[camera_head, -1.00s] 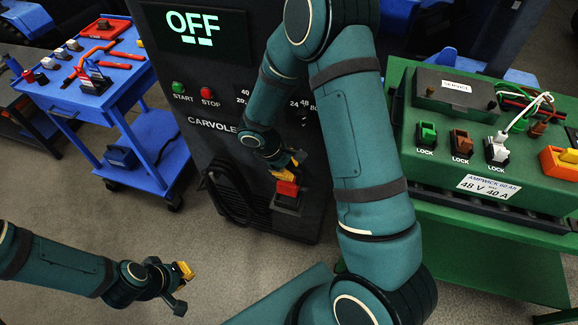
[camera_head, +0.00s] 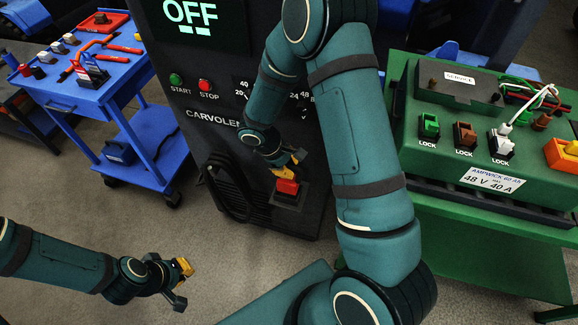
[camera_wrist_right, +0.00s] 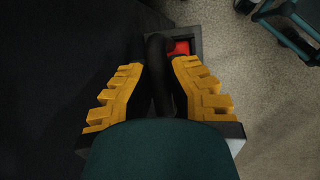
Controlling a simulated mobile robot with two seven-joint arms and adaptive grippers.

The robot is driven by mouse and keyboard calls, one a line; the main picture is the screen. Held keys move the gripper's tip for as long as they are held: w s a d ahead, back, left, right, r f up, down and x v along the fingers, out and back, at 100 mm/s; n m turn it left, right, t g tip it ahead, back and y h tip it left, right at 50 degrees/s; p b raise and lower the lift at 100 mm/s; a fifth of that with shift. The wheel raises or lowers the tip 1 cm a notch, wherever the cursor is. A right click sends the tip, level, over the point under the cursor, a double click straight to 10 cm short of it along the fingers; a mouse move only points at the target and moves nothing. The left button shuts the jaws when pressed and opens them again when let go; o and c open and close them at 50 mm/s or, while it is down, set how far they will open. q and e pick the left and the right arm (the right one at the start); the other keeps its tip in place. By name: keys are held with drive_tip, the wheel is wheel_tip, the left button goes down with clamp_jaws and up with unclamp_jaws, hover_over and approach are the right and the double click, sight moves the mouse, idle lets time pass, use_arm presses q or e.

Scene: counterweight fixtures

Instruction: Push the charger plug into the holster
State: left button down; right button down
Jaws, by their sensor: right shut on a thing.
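The charger plug (camera_head: 287,187) shows as a red block at the dark holster (camera_head: 286,200) low on the front of the black charger cabinet. I cannot tell how deep it sits. My right gripper (camera_head: 290,167) is just above the red block. In the right wrist view its yellow fingers (camera_wrist_right: 160,82) are closed around a black part (camera_wrist_right: 157,72) of the plug, and the red part (camera_wrist_right: 182,47) shows beyond the fingers, inside a dark frame. My left gripper (camera_head: 184,268) hangs over the bare floor at lower left, away from the plug; its jaw gap is not clear.
The cabinet's screen (camera_head: 205,22) reads OFF, above green START and red STOP buttons. A blue tool cart (camera_head: 110,95) stands at left. A green unit (camera_head: 480,180) with several LOCK sockets stands at right. The floor at lower left is open.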

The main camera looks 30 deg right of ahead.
drive_tip(key=shift+f, duration=0.1)
idle(0.6)
drive_tip(key=shift+f+b, duration=0.65)
drive_tip(key=shift+f, duration=0.6)
drive_tip(key=shift+f, duration=1.05)
idle(0.3)
drive_tip(key=c, duration=1)
unclamp_jaws()
drive_tip(key=v, duration=1.2)
drive_tip(key=s+a+f+m+t+y, duration=0.1)
drive_tip(key=s+a+f+m+y, duration=0.1)
drive_tip(key=s+a+f+m, duration=0.1)
drive_tip(key=s+a+f+m+t+y, duration=0.1)
drive_tip(key=s+a+f+m+y, duration=0.2)
drive_tip(key=s+a+f, duration=0.1)
drive_tip(key=s+a+f+m+t+y, duration=0.1)
drive_tip(key=s+a+f+m+y, duration=0.2)
drive_tip(key=a+f, duration=0.3)
drive_tip(key=shift+s+f+t, duration=0.4)
drive_tip(key=shift+s, duration=0.15)
